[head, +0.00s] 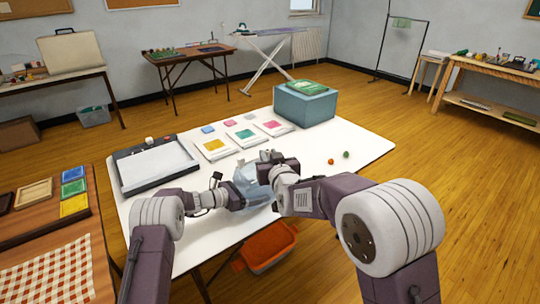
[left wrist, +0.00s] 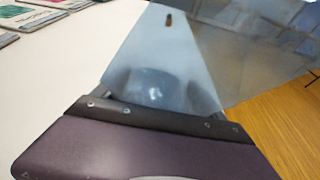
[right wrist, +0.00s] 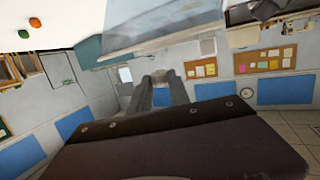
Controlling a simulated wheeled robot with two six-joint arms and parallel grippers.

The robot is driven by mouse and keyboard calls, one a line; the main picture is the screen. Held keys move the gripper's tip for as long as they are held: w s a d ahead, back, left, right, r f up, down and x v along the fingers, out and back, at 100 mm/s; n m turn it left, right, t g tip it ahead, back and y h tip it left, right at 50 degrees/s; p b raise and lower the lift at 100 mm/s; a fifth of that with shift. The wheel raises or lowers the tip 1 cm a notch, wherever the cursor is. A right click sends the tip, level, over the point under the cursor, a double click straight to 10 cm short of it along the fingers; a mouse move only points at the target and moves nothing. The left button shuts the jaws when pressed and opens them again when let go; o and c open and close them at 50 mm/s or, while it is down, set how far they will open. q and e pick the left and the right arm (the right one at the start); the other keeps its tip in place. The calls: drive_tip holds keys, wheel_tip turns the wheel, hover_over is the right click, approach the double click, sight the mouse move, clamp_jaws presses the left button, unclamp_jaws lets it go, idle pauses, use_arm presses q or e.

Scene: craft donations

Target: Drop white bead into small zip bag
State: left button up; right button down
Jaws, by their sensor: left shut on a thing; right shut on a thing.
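The small zip bag (head: 247,178), clear and bluish, is held above the white table by my left gripper (head: 236,196). In the left wrist view the bag (left wrist: 160,60) spreads in front of the shut jaws. My right gripper (head: 267,158) is beside the bag's upper part, at its right. In the right wrist view its fingers (right wrist: 160,85) close on a small pale thing at their tips, which looks like the white bead (right wrist: 160,74). The bag (right wrist: 165,25) shows above these fingers. I cannot tell whether the bead is over the bag's opening.
An orange bead (head: 331,161) and a green bead (head: 346,154) lie on the table (head: 350,140) at the right. A tray (head: 118,170) is at the left, several colored packets behind, and a blue box (head: 305,108) at the back. An orange bin (head: 268,247) is below the front edge.

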drive_tip(key=shift+f, duration=0.1)
idle(0.3)
drive_tip(key=shift+f, duration=0.6)
drive_tip(key=shift+f, duration=0.35)
idle(0.4)
drive_tip(key=c, duration=1.1)
unclamp_jaws()
drive_tip(key=shift+c, duration=0.2)
drive_tip(key=shift+s, duration=0.15)
